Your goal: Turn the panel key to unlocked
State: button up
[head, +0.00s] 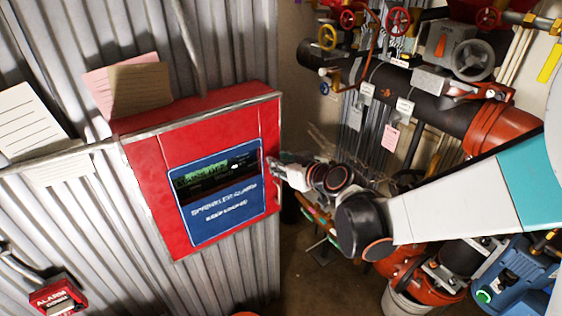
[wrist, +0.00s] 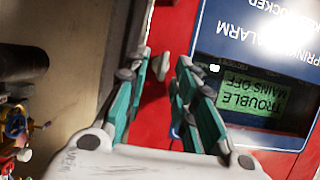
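The red alarm panel (head: 150,180) is mounted on the corrugated wall, with a blue face (head: 220,225) reading "SPRINKLER ALARM". Its green display (wrist: 252,103) reads "TROUBLE MAINS OFF", upside down in the wrist view. My gripper (head: 274,170) is at the right edge of the panel. In the wrist view my gripper (wrist: 163,66) has its teal fingers apart over the red front, beside the blue face. A small pale piece shows between the fingertips; I cannot tell whether it is the key or a finger pad. The key cannot be clearly made out in the head view.
Black pipes with red and yellow valve wheels (head: 397,22) fill the wall at the right. A white bucket (head: 405,302) and a blue machine (head: 520,280) stand below. Paper notes (head: 140,88) lie at the panel's top left. A red alarm box (head: 58,298) is at lower left.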

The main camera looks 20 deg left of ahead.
grip_shut()
jog(key=shift+w, duration=0.1)
jog(key=m+g+y+b, duration=0.1)
jog(key=m+y+b, duration=0.1)
jog(key=m+b, duration=0.2)
jog(key=f+m+g+y+b, duration=0.1)
jog(key=m+y+b, duration=0.1)
jog(key=m, duration=0.3)
jog(key=w+d+m+g+y+b, duration=0.1)
jog(key=m+y+b, duration=0.1)
jog(key=m+b, duration=0.2)
jog(key=shift+w+f+y+b, duration=0.1)
jog(key=shift+f+y+b, duration=0.3)
jog(key=shift+b, duration=0.45)
jog(key=shift+m, duration=0.4)
